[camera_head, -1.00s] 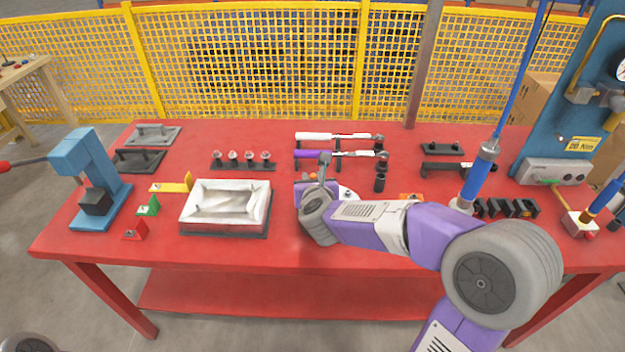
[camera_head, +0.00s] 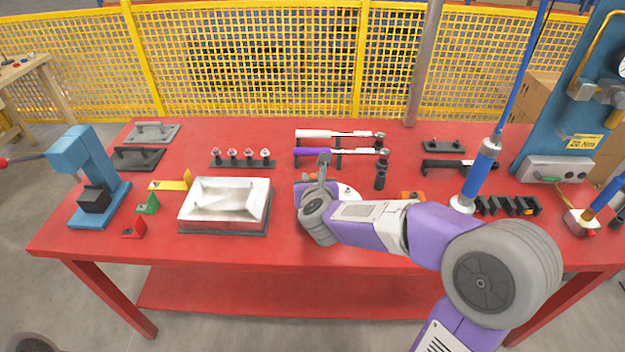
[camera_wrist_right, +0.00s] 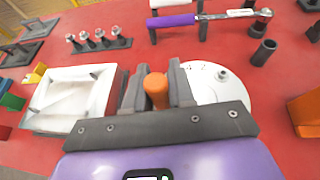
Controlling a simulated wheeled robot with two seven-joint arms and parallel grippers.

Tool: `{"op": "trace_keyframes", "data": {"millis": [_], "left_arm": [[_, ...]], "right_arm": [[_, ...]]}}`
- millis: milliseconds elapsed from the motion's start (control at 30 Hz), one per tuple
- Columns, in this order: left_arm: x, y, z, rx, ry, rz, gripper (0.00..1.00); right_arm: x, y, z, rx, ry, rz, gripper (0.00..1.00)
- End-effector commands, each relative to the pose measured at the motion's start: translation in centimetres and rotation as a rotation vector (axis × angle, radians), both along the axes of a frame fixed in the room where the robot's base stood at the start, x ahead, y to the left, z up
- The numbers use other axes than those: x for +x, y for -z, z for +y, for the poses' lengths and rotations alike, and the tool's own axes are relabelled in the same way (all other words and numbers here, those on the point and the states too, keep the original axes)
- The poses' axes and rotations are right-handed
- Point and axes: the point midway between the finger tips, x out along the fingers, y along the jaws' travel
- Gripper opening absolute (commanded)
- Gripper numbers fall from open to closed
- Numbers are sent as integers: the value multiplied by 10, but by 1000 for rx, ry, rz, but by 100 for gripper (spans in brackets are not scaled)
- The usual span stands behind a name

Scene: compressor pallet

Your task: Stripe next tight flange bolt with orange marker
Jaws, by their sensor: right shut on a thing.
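My right gripper (camera_wrist_right: 155,80) is shut on the orange marker (camera_wrist_right: 156,92), whose rounded orange end shows between the two dark fingers in the right wrist view. A round white flange (camera_wrist_right: 237,92) lies on the bench just beyond and to the right of the fingers. One small bolt (camera_wrist_right: 222,75) shows on it; the gripper hides the rest. In the head view only a sliver of the white flange (camera_head: 347,192) shows behind my right wrist. The marker's tip is hidden, so I cannot tell whether it touches a bolt. My left gripper is not in view.
A white-lined tray (camera_head: 224,227) sits left of my right wrist. Behind are a rack of bolts (camera_head: 241,163) and a purple-handled wrench (camera_head: 312,152) on a stand. A blue press (camera_head: 82,155) stands left, a blue cylindrical tool (camera_head: 482,170) right.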

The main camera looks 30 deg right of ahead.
Motion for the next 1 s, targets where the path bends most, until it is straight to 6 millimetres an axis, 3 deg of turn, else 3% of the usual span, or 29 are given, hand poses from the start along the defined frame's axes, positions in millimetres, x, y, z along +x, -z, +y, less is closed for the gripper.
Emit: {"op": "trace_keyframes", "data": {"millis": [433,1000], "left_arm": [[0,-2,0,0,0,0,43],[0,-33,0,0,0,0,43]], "right_arm": [[0,-3,0,1,0,0,2],[0,-43,0,1,0,0,2]]}}
